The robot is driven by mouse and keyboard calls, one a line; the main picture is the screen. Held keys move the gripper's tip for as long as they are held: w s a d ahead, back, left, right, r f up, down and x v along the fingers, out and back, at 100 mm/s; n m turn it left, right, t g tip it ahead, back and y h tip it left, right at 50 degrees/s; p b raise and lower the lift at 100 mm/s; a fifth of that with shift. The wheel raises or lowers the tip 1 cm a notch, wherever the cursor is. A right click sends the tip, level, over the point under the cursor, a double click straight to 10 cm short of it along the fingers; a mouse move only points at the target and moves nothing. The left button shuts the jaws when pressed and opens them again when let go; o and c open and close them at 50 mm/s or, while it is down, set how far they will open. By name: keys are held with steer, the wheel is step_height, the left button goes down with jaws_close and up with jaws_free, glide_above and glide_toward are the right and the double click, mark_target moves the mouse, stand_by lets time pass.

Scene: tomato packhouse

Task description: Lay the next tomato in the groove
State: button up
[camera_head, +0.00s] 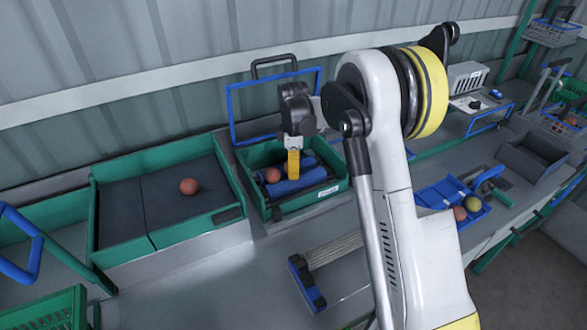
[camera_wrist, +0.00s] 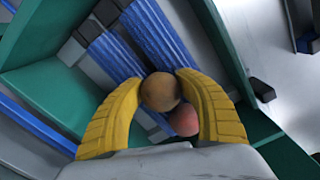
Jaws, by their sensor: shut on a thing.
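My gripper (camera_head: 293,165) reaches down into a green box (camera_head: 336,192) holding blue ribbed padding (camera_head: 300,183). In the wrist view its yellow fingers (camera_wrist: 160,85) are shut on an orange-brown tomato (camera_wrist: 161,91). Ribbed blue bars (camera_wrist: 108,52) lie below, with a dark groove between them. A redder tomato (camera_wrist: 184,121) lies lower, just beside and partly behind the held one; whether they touch is unclear. In the head view a red tomato (camera_head: 272,174) rests in the box, left of my fingers. The held tomato is hidden there.
A green-walled tray (camera_head: 170,236) at left holds one tomato (camera_head: 189,186) on a dark floor. A blue tray (camera_head: 431,194) at right holds several tomatoes. A blue frame with a black handle (camera_head: 274,62) stands behind the box. A blue-ended brush-like item (camera_head: 306,282) lies in front.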

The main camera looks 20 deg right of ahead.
steer(key=shift+f, duration=0.3)
steer(key=shift+s, duration=0.1)
steer(key=o, duration=0.9)
steer(key=shift+c, duration=0.2)
step_height(320, 180, up, 13)
steer(key=p, duration=0.3)
steer(key=shift+r+p, duration=0.15)
steer(key=shift+p, duration=0.25)
steer(key=s+r+m+t, duration=0.2)
steer(key=s+r+m, duration=0.35)
steer(key=s, duration=0.55)
steer(key=s+r+m+t, duration=0.3)
steer(key=s+r+m, duration=0.25)
steer(key=s, duration=0.55)
steer(key=s+f+m+t, duration=0.2)
steer(key=s+f+m, duration=0.1)
steer(key=s, duration=0.6)
steer(key=shift+s+a+f+m, duration=0.2)
steer(key=shift+s+f+m, duration=0.05)
steer(key=shift+m, duration=0.35)
